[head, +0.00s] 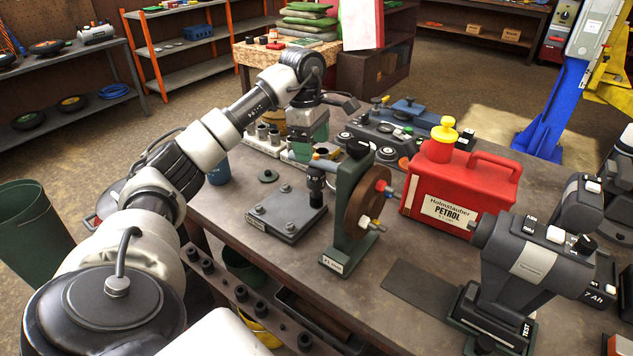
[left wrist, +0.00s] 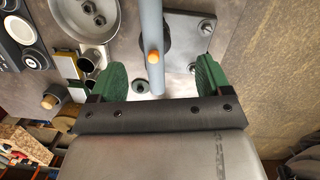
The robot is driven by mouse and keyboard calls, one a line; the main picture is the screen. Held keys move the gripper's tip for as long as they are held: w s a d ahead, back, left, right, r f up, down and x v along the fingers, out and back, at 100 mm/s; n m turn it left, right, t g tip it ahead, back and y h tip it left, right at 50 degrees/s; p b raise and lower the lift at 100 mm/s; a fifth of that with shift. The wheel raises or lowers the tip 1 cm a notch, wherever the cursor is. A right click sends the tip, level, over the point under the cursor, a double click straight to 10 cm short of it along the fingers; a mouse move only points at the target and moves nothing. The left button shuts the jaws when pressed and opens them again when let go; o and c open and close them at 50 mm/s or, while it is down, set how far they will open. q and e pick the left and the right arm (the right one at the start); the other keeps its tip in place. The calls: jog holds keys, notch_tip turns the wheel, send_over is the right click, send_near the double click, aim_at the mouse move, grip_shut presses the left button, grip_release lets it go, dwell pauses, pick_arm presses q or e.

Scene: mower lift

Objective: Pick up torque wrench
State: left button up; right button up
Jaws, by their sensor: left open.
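A blue-grey bar with an orange tip (left wrist: 153,57) shows in the left wrist view, between the fingers of my left gripper (left wrist: 156,78). The gripper is open, with gaps on both sides of the bar. In the head view my left gripper (head: 306,140) hangs over the workbench, just behind the green stand (head: 345,215) with a brown wheel. A blue-grey bar end with an orange tip (head: 322,161) shows just below it. I cannot tell for sure whether this bar is the torque wrench; the stand and gripper hide part of it. My right gripper is not in view.
A grey plate with bolts (head: 285,213) lies in front of the gripper. A red petrol can (head: 455,195) and a dark power tool (head: 530,260) stand to the right. Cups (head: 268,133) and a dark tray-like unit (head: 385,130) crowd the bench behind.

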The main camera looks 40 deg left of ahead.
aim_at(317, 169)
pick_arm(q)
notch_tip(317, 169, down, 3)
jog(key=shift+d+r, duration=0.1)
jog(key=shift+d, duration=0.05)
jog(key=f+p, duration=0.1)
jog(key=f, duration=0.1)
jog(key=w+f+p, duration=0.1)
jog(key=f, duration=0.1)
jog(key=shift+d+f, duration=0.1)
jog(key=shift+f+p, duration=0.3)
jog(key=shift+f, duration=0.25)
jog(key=c, duration=1.4)
jog(key=shift+r, duration=0.25)
grip_shut()
